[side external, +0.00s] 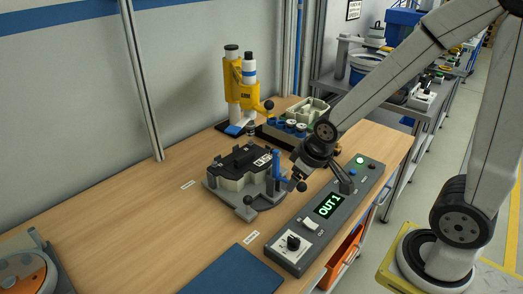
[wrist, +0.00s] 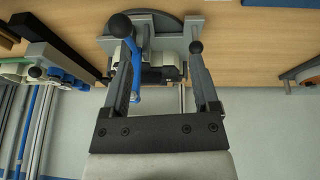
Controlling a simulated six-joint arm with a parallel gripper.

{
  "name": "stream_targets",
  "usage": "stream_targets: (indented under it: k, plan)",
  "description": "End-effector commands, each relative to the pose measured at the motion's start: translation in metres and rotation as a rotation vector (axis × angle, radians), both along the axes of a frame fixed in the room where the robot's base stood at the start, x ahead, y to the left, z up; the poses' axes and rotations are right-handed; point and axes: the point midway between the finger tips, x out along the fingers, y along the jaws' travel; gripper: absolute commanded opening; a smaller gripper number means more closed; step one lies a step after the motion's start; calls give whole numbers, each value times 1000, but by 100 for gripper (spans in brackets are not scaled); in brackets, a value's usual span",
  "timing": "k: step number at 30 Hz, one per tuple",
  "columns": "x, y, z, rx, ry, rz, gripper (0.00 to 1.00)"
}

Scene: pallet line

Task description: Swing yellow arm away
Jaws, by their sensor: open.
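I cannot make out the yellow arm in the wrist view.
A grey control box (side external: 323,212) with a green "OUT 1" display lies along the front edge. A tray with blue-and-white pieces (side external: 294,127) stands right of the yellow device. A blue mat (side external: 232,272) lies in front. The left middle of the bench (side external: 130,215) is clear.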

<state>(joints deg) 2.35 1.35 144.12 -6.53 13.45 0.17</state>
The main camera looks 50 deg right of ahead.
Motion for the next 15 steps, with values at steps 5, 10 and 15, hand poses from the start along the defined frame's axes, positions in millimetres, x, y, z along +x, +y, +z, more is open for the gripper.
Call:
stream_targets:
  k: [5,10,15]
  plan:
    - [53,-26,23,-87,-202,92,78]
    - [102,-47,54,-172,-416,223,78]
    - [137,-60,83,-235,-591,357,78]
